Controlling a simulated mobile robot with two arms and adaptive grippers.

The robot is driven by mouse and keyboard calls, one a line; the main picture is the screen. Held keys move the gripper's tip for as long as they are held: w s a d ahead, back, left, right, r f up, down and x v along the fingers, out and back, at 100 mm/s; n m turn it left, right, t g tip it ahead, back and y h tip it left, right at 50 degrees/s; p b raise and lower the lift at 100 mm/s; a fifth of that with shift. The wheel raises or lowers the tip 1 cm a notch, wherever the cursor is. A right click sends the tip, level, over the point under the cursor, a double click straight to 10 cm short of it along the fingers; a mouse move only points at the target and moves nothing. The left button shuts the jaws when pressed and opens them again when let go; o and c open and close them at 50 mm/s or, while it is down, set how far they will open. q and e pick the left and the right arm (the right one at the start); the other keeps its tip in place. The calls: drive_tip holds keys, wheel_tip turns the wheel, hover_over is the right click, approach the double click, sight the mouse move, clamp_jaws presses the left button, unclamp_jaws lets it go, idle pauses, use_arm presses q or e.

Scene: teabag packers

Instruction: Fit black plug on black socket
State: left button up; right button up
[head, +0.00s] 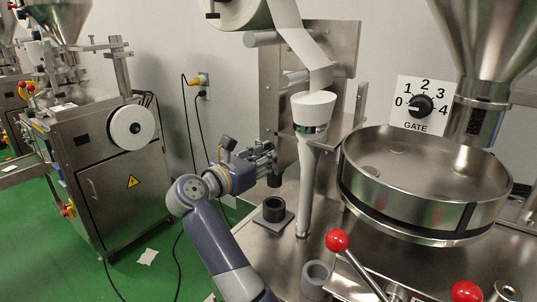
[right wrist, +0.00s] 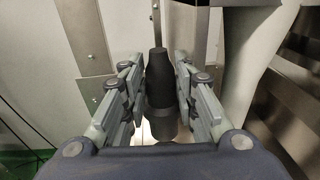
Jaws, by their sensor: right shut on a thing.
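My right gripper (head: 266,154) is level above the machine's steel top in the head view. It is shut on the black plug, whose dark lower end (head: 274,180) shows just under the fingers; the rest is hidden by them. In the right wrist view the plug (right wrist: 158,80) stands between the two fingers (right wrist: 158,95), with a tapered top and a wider, greyer part toward the palm. The black socket (head: 274,204) is a short dark ring on a grey square plate, below the plug and apart from it. My left gripper is out of view.
A white forming tube (head: 305,185) stands close right of the socket. A grey ring (head: 315,275) and a red-knobbed lever (head: 338,241) are nearer the front. A large steel bowl (head: 420,180) fills the right. A steel upright stands behind the gripper.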

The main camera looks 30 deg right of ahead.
sight(270, 181)
drive_tip(key=shift+f+b, duration=1.05)
drive_tip(key=shift+f, duration=1.3)
drive_tip(key=shift+b, duration=0.85)
drive_tip(key=shift+f, duration=0.3)
drive_tip(key=shift+f+b, duration=0.1)
drive_tip(key=shift+b, duration=0.25)
drive_tip(key=shift+f, duration=0.25)
drive_tip(key=shift+f+b, duration=0.2)
drive_tip(key=shift+b, duration=0.2)
drive_tip(key=shift+f+b, duration=0.4)
drive_tip(key=shift+f, duration=0.05)
drive_tip(key=shift+f+b, duration=0.8)
drive_tip(key=shift+f, duration=0.1)
